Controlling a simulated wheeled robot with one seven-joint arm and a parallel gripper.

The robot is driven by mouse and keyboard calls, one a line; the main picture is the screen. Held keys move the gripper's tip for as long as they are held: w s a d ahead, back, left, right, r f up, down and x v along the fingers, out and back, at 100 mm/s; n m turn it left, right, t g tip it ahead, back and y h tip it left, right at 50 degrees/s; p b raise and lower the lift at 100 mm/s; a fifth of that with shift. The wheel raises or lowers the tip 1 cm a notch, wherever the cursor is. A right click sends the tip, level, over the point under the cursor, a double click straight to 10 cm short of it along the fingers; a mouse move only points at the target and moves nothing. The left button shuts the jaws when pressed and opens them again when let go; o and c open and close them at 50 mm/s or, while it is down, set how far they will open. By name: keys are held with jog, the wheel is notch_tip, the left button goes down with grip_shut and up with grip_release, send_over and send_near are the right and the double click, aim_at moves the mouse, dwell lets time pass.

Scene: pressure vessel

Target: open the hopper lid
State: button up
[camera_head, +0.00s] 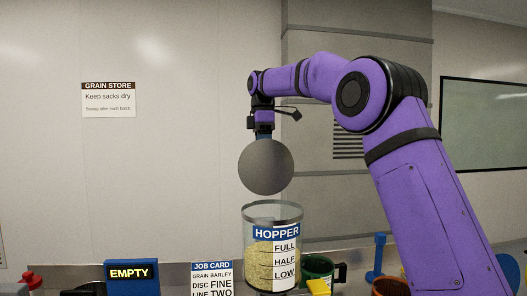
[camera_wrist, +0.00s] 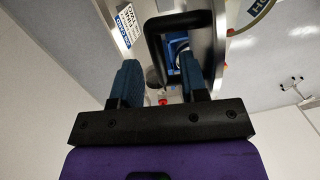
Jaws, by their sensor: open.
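The hopper (camera_head: 259,246) is a clear round jar with a grey rim, part filled with grain and labelled FULL, HALF and LOW. A grey round disc (camera_head: 266,167), seemingly its lid, stands upright above the back of the rim, its flat face toward the head camera. My gripper (camera_head: 264,132) is at the disc's top edge, pointing down; the disc hides the fingertips. In the wrist view, the two blue fingers (camera_wrist: 160,82) are apart, with a black loop handle (camera_wrist: 154,50) showing between and beyond them. I cannot tell whether they touch it.
An EMPTY sign (camera_head: 132,272) and a job card (camera_head: 211,279) stand left of the hopper. A dark green mug (camera_head: 318,268) stands close at its right, with a blue stand (camera_head: 378,258) farther right. The space above the jar's left side is clear.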

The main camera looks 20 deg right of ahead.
jog(key=r, duration=0.5)
jog(key=shift+w+r, duration=0.35)
jog(key=shift+r, duration=0.05)
jog(key=shift+s+r, duration=0.1)
jog(key=shift+s, duration=0.1)
jog(key=s+d+f+m+t, duration=0.15)
jog(key=s+m, duration=0.25)
jog(key=s, duration=0.7)
jog(key=s+f+m+t, duration=0.15)
jog(key=s+m, duration=0.25)
jog(key=s, duration=0.7)
jog(key=s+d+f+m+t, duration=0.2)
jog(key=s+f+m, duration=0.5)
jog(key=s+f, duration=1)
jog(key=s+t, duration=0.1)
jog(key=s, duration=0.2)
jog(key=shift+f+m+t, duration=0.3)
jog(key=shift+f+m, duration=0.05)
jog(key=shift+m, duration=0.05)
